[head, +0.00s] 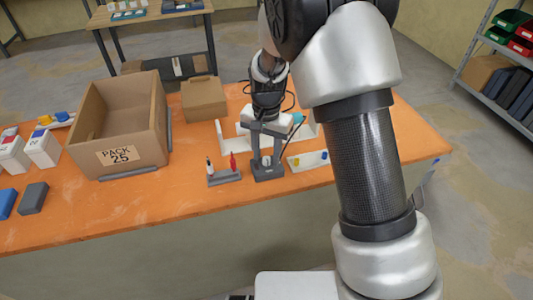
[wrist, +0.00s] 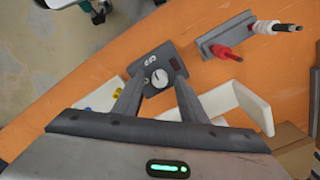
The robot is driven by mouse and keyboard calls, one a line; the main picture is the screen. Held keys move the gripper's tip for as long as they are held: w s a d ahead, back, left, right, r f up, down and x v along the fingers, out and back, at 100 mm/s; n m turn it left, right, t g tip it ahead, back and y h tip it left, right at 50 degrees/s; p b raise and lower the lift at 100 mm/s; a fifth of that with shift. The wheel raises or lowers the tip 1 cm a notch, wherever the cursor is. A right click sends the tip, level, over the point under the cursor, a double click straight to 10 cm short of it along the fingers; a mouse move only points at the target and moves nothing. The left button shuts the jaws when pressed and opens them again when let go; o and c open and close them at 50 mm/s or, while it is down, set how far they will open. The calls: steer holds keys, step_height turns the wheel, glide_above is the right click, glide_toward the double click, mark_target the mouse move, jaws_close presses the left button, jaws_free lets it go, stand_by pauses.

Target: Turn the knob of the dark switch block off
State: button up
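The dark switch block (head: 268,174) stands on the orange table below my gripper. In the wrist view the dark switch block (wrist: 151,60) shows a round pale knob (wrist: 159,78), small white marks and a dark reddish spot on its top. My gripper (head: 266,157) points down over the block with its fingers apart. In the wrist view the fingers of my gripper (wrist: 160,88) lie on either side of the knob, with nothing clearly clamped. I cannot tell whether they touch the knob or which way it is turned.
A grey holder (head: 226,178) with red and black-tipped pins stands close left of the block. A white tray (head: 310,161) with yellow and blue parts is close right. A big open carton (head: 128,125) and a smaller box (head: 204,99) stand further left.

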step_height(320, 180, up, 18)
steer(key=p, duration=0.1)
steer(key=shift+f, duration=0.25)
stand_by(0.5)
step_height(320, 180, up, 7)
steer(key=t+p, duration=0.1)
steer(key=p, duration=0.1)
glide_above(267, 158)
steer(key=s+d, duration=0.4)
steer(key=s+d+r+n+t+p, duration=0.2)
steer(key=s+d+r, duration=0.2)
steer(key=s, duration=0.5)
steer(key=s+d+r+n+t+p, duration=0.2)
steer(key=s+d, duration=0.4)
steer(key=s, duration=0.3)
step_height(267, 158, up, 2)
steer(key=shift+s+n+t+p, duration=0.3)
steer(key=shift+s+p, duration=0.1)
steer(key=shift+p, duration=0.1)
steer(key=shift+d, duration=0.1)
